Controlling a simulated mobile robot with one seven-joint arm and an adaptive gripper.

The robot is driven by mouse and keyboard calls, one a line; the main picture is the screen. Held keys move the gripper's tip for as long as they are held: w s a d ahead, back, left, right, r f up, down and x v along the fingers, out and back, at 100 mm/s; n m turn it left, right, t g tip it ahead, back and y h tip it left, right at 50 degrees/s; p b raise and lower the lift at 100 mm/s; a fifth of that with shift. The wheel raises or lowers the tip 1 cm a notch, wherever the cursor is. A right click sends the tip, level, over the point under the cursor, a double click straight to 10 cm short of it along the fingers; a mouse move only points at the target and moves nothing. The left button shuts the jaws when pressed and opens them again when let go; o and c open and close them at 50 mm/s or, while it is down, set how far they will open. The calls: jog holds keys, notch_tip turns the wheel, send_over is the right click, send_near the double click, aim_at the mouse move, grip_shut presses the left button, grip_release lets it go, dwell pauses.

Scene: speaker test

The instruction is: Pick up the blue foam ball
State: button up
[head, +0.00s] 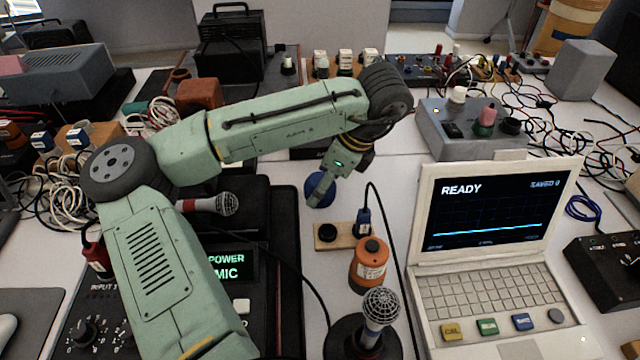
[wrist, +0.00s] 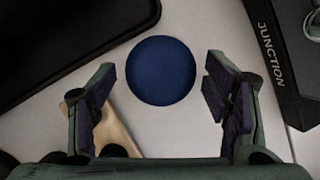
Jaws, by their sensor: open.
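The blue foam ball (head: 321,191) sits on the white table near the middle of the head view, partly hidden behind my gripper. It shows whole in the wrist view (wrist: 160,70), as a dark blue disc. My gripper (head: 322,188) hangs down at the ball in the head view. In the wrist view my gripper (wrist: 163,95) is open, with a finger on each side and nothing held. The ball lies between and slightly beyond the fingertips, with a gap to each finger.
A wooden block (head: 342,235) with a black knob stands just in front of the ball, beside an orange cylinder (head: 369,266). A microphone on a stand (head: 381,306) and a laptop (head: 490,240) are nearer.

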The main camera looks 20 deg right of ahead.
jog(key=shift+x, duration=0.85)
jog(key=c, duration=0.9)
